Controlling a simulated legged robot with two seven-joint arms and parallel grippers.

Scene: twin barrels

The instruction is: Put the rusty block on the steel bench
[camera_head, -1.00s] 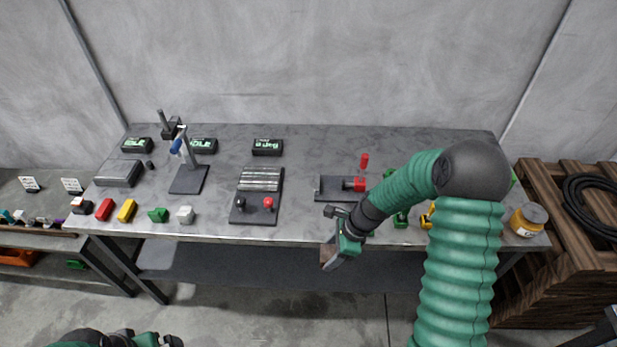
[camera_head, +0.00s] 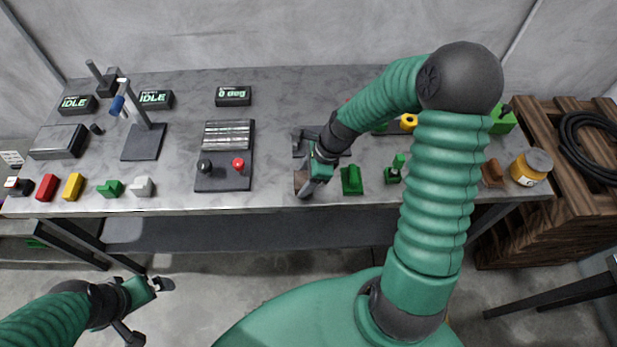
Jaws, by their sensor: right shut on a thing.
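The steel bench (camera_head: 290,89) is a long grey table along the wall. My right gripper (camera_head: 306,184) is at its front edge, left of a green block. It is shut on a small brown, rusty-looking block (camera_head: 301,181). The block shows at the bench's front edge; I cannot tell whether it touches the top. My arm and gripper hide part of it. My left gripper (camera_head: 149,309) is low at the left, in front of the bench, open and empty.
A black panel with red and black knobs (camera_head: 224,178) lies left of my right gripper. Green pieces (camera_head: 351,181) stand to its right. A rust-brown piece (camera_head: 492,172) and a yellow jar (camera_head: 530,167) are at the right end. A wooden crate (camera_head: 516,232) stands beside the bench.

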